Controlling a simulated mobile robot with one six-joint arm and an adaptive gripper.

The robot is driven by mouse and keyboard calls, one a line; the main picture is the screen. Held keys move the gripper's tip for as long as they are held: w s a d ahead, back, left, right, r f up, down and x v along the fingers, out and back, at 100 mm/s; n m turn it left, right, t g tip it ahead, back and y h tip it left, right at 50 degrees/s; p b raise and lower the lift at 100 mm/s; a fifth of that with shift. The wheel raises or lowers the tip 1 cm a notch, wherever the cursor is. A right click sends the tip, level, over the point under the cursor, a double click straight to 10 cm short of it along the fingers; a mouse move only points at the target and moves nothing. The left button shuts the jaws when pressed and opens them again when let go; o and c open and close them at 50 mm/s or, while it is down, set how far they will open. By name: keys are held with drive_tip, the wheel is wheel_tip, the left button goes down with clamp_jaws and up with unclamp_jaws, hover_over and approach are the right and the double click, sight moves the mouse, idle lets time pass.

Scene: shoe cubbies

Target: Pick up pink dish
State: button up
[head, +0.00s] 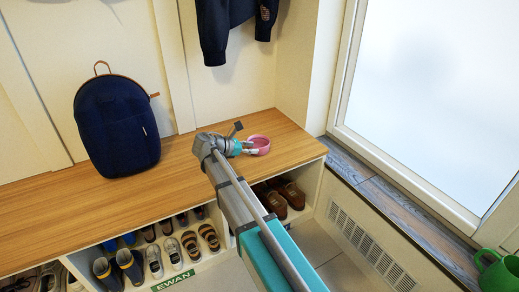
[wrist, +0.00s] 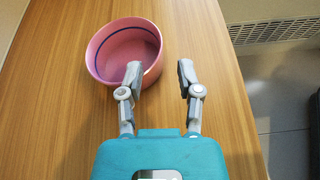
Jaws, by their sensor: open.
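The pink dish (wrist: 113,42) is a round bowl with a dark blue line inside. It sits upright on the wooden bench top, ahead and to the left of my gripper in the wrist view. The dish also shows in the head view (head: 259,141), partly hidden by my gripper (head: 250,147). My gripper (wrist: 161,78) is open and empty. Its left finger overlaps the dish's near right rim in the wrist view; I cannot tell whether they touch. Its right finger is clear of the dish, over bare wood.
The wooden bench top (head: 60,222) is mostly clear. A navy backpack (head: 117,127) stands on it against the wall. A dark jacket (head: 225,25) hangs above. Cubbies below hold several shoes, including brown shoes (head: 284,195). A window ledge and a green watering can (head: 497,270) are at right.

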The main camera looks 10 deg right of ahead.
sight(266, 147)
drive_tip(key=shift+d, duration=0.1)
drive_tip(key=shift+b+x, duration=0.95)
drive_tip(key=shift+x, duration=1.6)
drive_tip(key=shift+w, duration=0.1)
clamp_jaws()
